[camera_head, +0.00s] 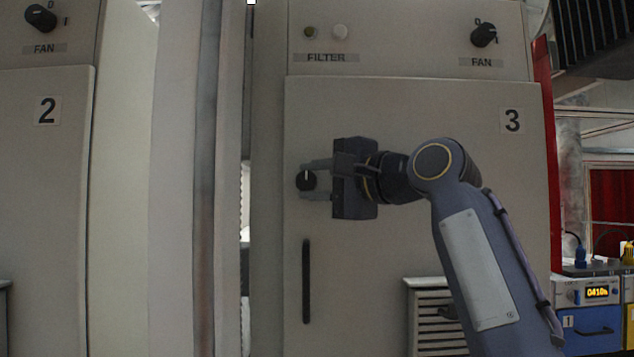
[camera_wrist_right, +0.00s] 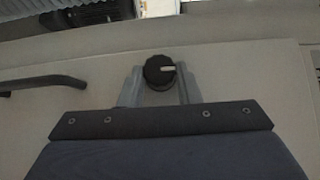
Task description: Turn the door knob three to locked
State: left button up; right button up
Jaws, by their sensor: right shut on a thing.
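The cabinet door marked 3 (camera_head: 400,110) fills the middle of the head view. Its black round knob (camera_head: 306,180) sits near the door's left edge, with its white mark pointing up. My right gripper (camera_head: 307,181) reaches in from the right, with one finger above the knob and one below, shut on it. In the right wrist view the knob (camera_wrist_right: 160,72) lies between the two grey fingers, its white mark pointing right. My left gripper is in neither view.
A black vertical handle (camera_head: 306,281) is below the knob. A louvred vent (camera_head: 430,310) is low on the door. Above are a FAN switch (camera_head: 483,36) and two FILTER lights (camera_head: 325,32). Door 2 (camera_head: 45,200) is at the left. A blue device (camera_head: 587,310) stands at the lower right.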

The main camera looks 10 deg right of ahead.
dwell(0.7)
jog(key=o, duration=1)
jog(key=shift+a, duration=0.1)
jog(key=shift+s+d+f+b, duration=0.1)
jog(key=shift+s+d+b, duration=0.15)
jog(key=shift+s+b, duration=0.1)
jog(key=b+v, duration=0.1)
jog(key=v, duration=0.6)
jog(key=shift+b, duration=0.35)
